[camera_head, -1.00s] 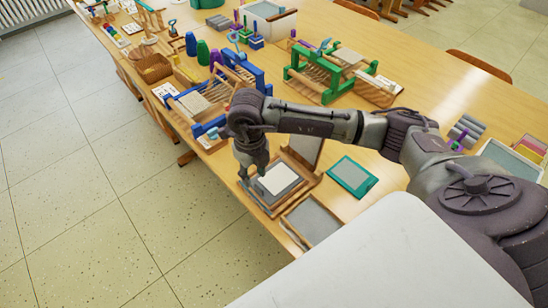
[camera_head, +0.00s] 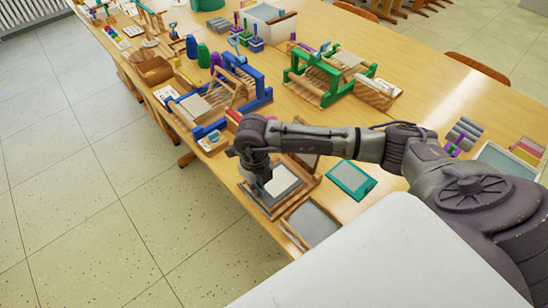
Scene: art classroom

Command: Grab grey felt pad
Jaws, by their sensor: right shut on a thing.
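The grey felt pad (camera_head: 290,196) lies at a wooden tray (camera_head: 249,198) near the table's front edge, with a white sheet (camera_head: 283,180) over its middle. My right gripper (camera_head: 260,192) points down at the pad's left side and is shut on it. The fingertips are small and partly hidden by the gripper body, so the exact grip is hard to see. I cannot tell whether the pad is lifted clear of the tray. My left gripper is not in view.
Another wooden tray with a grey surface (camera_head: 312,224) lies just in front. A teal-framed grey board (camera_head: 350,179) is to the right. A blue loom (camera_head: 197,112) and a green loom (camera_head: 318,80) stand behind. The floor at left is clear.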

